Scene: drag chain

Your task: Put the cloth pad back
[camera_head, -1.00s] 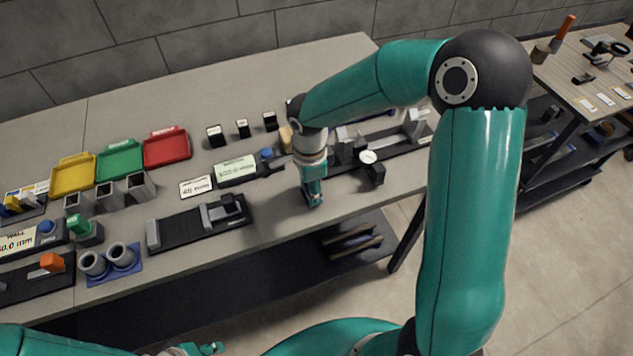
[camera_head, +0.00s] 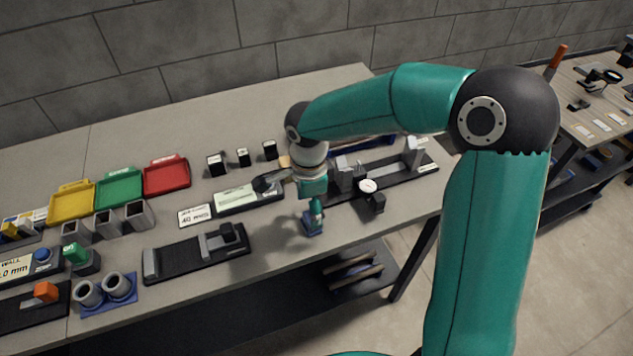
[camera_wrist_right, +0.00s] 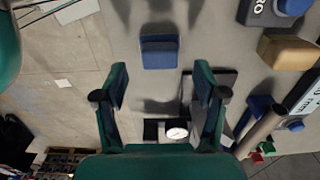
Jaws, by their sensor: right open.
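A small blue block-like piece, probably the cloth pad (camera_head: 313,226), rests on the near edge area of the bench in the head view. It shows as a blue two-part shape (camera_wrist_right: 160,52) in the right wrist view. My right gripper (camera_head: 315,207) is just above it, pointing down. In the wrist view, the right gripper (camera_wrist_right: 160,78) has its two fingers wide apart with nothing between them; the blue piece lies beyond the fingertips, about centred. My left gripper is out of view.
A black slide fixture (camera_head: 197,252) stands left of the gripper. A dial gauge (camera_head: 368,186) and a long black rail (camera_head: 400,178) stand to its right. A tan block (camera_wrist_right: 288,50) and a display unit (camera_head: 236,199) are close behind. Bare bench lies around the blue piece.

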